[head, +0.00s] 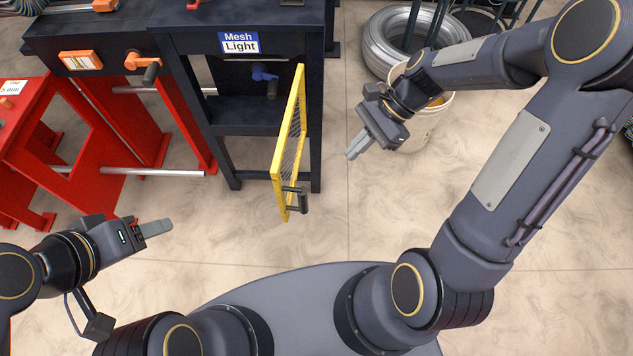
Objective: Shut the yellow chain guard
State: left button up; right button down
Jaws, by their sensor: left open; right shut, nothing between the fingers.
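The yellow chain guard (278,160) is a narrow mesh-filled frame hinged on the right side of the dark machine labelled "Mesh Light" (240,42). It stands swung open, pointing out toward me. A dark handle (301,200) sits on its near end. My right gripper (351,155) is shut and empty, to the right of the guard and apart from it. My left gripper (171,226) is at the lower left, well apart from the guard; its fingers look close together from this angle, but it is open.
A red frame (150,115) with metal bars stands at the left. A blue crank (264,75) and an orange-hubbed crank (150,72) stick out from the machines. A white bucket (428,125) and a wire coil (385,40) stand behind my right arm. The floor (340,235) in front is clear.

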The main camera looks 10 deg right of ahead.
jog(key=a+r+b+x, duration=0.1)
jog(key=a+x, duration=0.1)
jog(key=x, duration=0.9)
jog(key=shift+s+r+b, duration=0.2)
jog(key=shift+r+b, duration=0.1)
